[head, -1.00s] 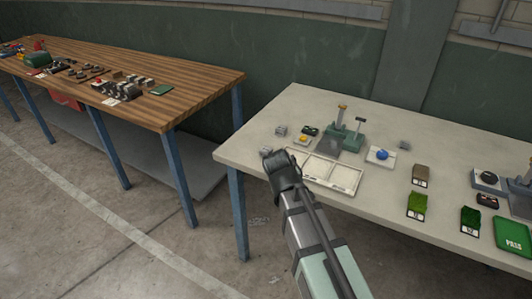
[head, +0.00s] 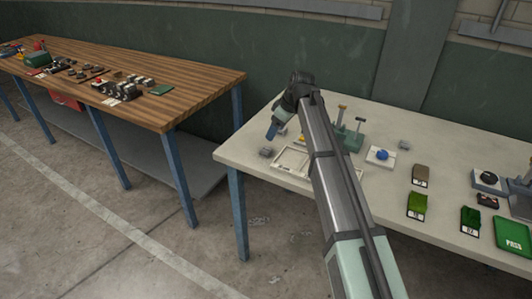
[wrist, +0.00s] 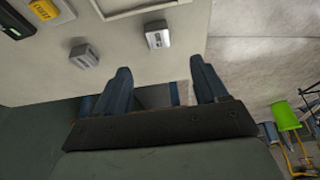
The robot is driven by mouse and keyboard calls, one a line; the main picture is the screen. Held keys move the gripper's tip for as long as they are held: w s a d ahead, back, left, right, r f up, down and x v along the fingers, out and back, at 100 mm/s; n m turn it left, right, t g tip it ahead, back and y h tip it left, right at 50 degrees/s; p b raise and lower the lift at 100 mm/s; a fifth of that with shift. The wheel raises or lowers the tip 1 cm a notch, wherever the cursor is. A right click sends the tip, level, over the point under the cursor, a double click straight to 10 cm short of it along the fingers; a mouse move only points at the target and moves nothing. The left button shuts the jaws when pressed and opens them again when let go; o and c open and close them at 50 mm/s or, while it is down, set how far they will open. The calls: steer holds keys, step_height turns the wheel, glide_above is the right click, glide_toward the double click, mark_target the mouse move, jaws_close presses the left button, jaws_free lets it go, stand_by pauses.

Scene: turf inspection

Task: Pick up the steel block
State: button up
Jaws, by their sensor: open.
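Two small grey metal blocks lie on the pale table; I cannot tell which is the steel one. My gripper (head: 272,131) is above the table's left end, fingers down. In the wrist view my gripper (wrist: 158,85) is open and empty, with both blocks beyond its fingertips.
The white tray (head: 279,168) is partly behind my arm. A yellow device (wrist: 43,9) lies beside the second block. A green-based stand (head: 351,141), a blue ball on a white base (head: 381,155) and another grey block (head: 404,145) are to the right. A wooden bench (head: 200,95) stands left.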

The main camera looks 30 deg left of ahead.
mark_target(266, 150)
steer(key=shift+x, duration=5.45)
steer(key=shift+w+d, duration=0.15)
steer(key=shift+d, duration=0.05)
jaws_close()
